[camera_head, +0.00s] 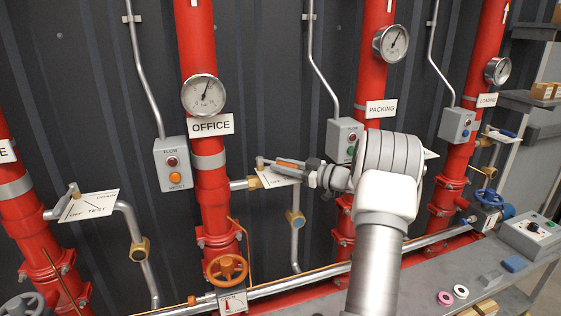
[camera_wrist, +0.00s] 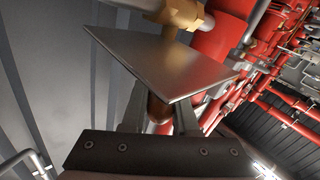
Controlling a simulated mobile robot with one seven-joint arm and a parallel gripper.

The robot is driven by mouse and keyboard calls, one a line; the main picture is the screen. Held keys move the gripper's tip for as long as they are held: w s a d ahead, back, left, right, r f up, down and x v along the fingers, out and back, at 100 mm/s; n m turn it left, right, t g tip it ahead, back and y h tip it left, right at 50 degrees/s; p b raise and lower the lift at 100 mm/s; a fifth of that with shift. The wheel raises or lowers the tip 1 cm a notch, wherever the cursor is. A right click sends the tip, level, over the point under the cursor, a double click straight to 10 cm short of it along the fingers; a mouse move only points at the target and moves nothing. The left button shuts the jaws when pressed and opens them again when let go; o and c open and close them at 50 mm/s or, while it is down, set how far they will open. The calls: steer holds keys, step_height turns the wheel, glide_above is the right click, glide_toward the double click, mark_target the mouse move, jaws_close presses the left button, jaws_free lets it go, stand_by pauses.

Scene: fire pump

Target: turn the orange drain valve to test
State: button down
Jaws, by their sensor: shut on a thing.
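The orange drain valve lever (camera_head: 290,162) sits over a white label plate (camera_head: 271,180) beside the OFFICE riser (camera_head: 209,190). It extends to the right from its pivot at the plate's left end. My gripper (camera_head: 312,171) is shut on the lever's outer end, at the plate's right side. In the wrist view a brownish-orange piece of the lever (camera_wrist: 158,110) shows between the fingers of my gripper (camera_wrist: 158,124). The plate (camera_wrist: 165,62) fills the middle there and hides most of the lever. Most of the plate's lettering is covered or too small to read.
A brass fitting (camera_wrist: 178,12) shows above the plate in the wrist view. An orange handwheel (camera_head: 227,268) is low on the OFFICE riser. The PACKING riser (camera_head: 371,80) stands close behind my arm. A grey bench (camera_head: 405,296) with small parts is at lower right.

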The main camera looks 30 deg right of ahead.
steer(key=shift+w+d+n+y, duration=0.15)
steer(key=shift+n+y, duration=0.15)
steer(key=shift+y, duration=0.1)
steer(key=shift+r, duration=0.1)
steer(key=c, duration=0.7)
jaws_free()
steer(key=v, duration=0.5)
steer(key=b+v, duration=0.1)
steer(key=v, duration=1.1)
steer(key=shift+d+r, duration=0.15)
steer(key=shift+r, duration=0.05)
